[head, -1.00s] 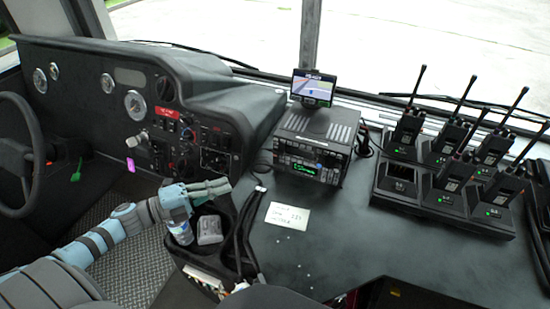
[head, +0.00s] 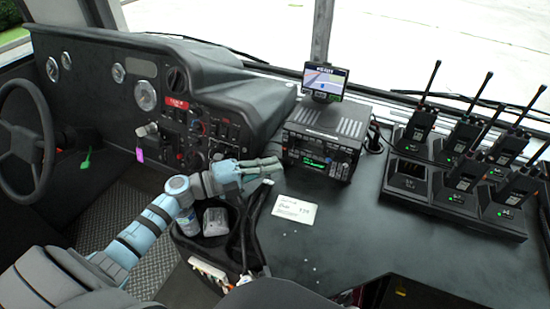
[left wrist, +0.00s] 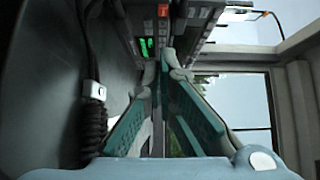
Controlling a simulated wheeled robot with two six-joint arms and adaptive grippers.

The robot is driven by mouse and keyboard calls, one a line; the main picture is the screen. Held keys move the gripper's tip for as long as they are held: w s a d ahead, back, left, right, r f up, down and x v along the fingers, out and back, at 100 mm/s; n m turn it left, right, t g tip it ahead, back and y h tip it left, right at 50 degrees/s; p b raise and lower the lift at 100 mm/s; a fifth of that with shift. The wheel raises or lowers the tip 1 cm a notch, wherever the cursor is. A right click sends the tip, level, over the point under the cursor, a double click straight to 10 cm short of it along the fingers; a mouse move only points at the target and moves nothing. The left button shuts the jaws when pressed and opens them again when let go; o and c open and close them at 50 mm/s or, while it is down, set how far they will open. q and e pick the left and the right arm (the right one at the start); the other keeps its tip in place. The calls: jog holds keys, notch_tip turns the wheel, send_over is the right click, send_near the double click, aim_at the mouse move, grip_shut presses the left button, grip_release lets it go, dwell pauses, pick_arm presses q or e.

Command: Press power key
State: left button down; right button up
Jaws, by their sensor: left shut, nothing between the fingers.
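The black radio unit (head: 318,152) with a green-lit display and rows of small keys stands on the dash counter, its front facing me. Its keys are too small to tell which is the power key. My left gripper (head: 279,166) is shut and empty, with its fingertips just short of the radio's lower left front. In the left wrist view the teal fingers (left wrist: 160,75) come together below the radio's lit green display (left wrist: 147,47), which appears turned on its side. Contact with the radio cannot be made out. My right gripper is not in view.
A small screen (head: 325,80) stands above the radio. A charger rack (head: 400,199) with several handheld radios is at the right. A white card (head: 295,209) lies on the counter. A black bin (head: 210,243) with a bottle and cables sits below my left gripper. A steering wheel (head: 45,145) is at the left.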

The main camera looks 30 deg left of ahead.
aim_at(284, 148)
pick_arm(q)
jog(key=w, duration=0.3)
jog(key=shift+w+a+f+b, duration=0.1)
jog(key=shift+w+a+b, duration=0.1)
jog(key=shift+a+b, duration=0.1)
jog(key=shift+w, duration=0.1)
